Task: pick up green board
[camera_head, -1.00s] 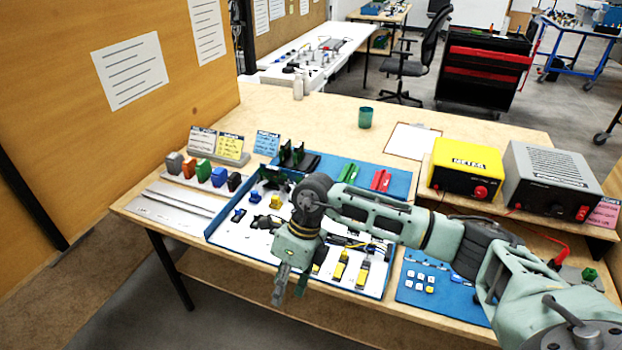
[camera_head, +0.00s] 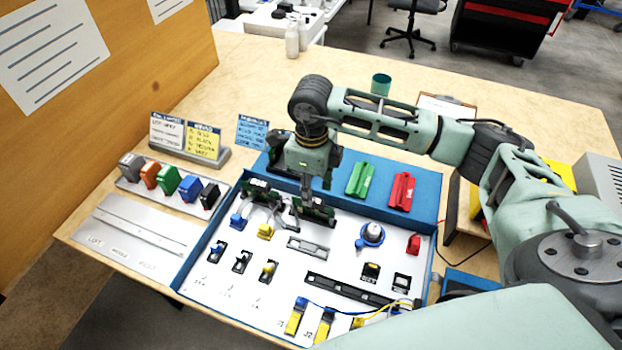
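Two dark green boards stand on edge near the back of the white panel. One green board (camera_head: 258,190) is at the left, clear of my gripper. The other green board (camera_head: 318,212) is directly below my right gripper (camera_head: 307,197). That gripper points down with its fingers at the top edge of this board. The fingers are small and partly merge with the dark board, so I cannot tell whether they are closed on it. My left gripper is not in view.
A blue tray (camera_head: 188,272) frames the panel with connectors and wires. Green (camera_head: 360,179) and red (camera_head: 402,190) blocks lie on the blue mat behind. Coloured blocks (camera_head: 166,181) and label cards (camera_head: 203,141) stand left. A teal cup (camera_head: 381,84) stands behind my arm.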

